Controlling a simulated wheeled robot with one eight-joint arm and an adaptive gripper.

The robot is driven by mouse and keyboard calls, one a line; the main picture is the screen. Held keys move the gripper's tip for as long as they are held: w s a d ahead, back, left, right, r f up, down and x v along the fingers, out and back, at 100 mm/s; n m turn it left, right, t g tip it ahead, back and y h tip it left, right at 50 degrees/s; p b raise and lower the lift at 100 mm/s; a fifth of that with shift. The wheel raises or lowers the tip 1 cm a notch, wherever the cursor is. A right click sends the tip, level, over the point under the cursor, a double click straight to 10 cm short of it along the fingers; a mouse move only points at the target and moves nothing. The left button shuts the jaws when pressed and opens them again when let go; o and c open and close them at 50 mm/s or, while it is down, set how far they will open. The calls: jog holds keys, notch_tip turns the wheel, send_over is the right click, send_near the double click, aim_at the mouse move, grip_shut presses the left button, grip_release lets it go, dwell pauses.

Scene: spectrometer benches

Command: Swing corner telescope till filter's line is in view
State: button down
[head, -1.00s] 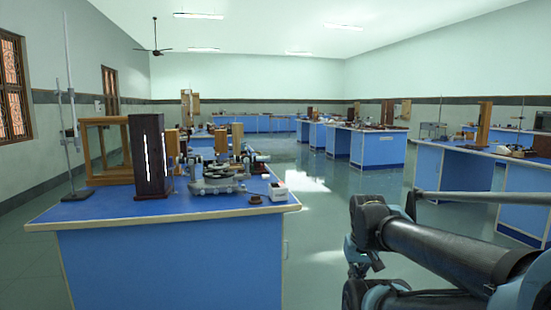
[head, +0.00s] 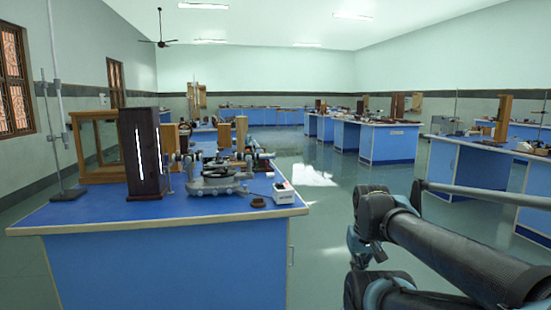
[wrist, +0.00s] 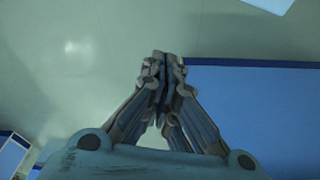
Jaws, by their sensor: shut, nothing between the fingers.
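A spectrometer (head: 218,176) with a round grey base and horizontal tubes stands on the near blue bench (head: 95,215), in the head view. Which of its tubes is the telescope cannot be told at this size, and no filter or line can be made out. A tall dark lamp housing (head: 142,155) with a bright vertical slit stands just left of it. My gripper (wrist: 163,62) shows in the wrist view, shut and empty, above the floor beside a blue surface's edge. It is out of sight in the head view, where only my arm shows at right.
A small white box (head: 283,193) and a small brown disc (head: 258,202) lie near the bench's right front. A wooden-framed glass case (head: 97,148) and a metal stand (head: 66,192) are at left. Open floor (head: 330,215) lies right of the bench, with other blue benches (head: 385,142) beyond.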

jog(key=w+a+r+t, duration=0.2)
jog(key=w+a+r, duration=0.2)
jog(key=w+r, duration=0.6)
jog(key=w+a+r+t, duration=0.1)
jog(key=w+a+r, duration=0.2)
jog(key=w+r, duration=0.75)
jog(key=w+a+r+t, duration=0.1)
jog(key=w+a+r, duration=0.3)
jog(key=w+a, duration=0.25)
jog(key=w+a+r+n+t+y, duration=0.1)
jog(key=w+a+r, duration=0.2)
jog(key=w+a, duration=0.35)
jog(key=w+a+r+t, duration=0.1)
jog(key=w+a+r, duration=0.3)
jog(key=w+a, duration=0.3)
jog(key=w+d+r+x, duration=0.1)
jog(key=x, duration=1.3)
jog(key=shift+w+a, duration=0.3)
jog(key=shift+w, duration=0.15)
jog(key=shift+r, duration=0.1)
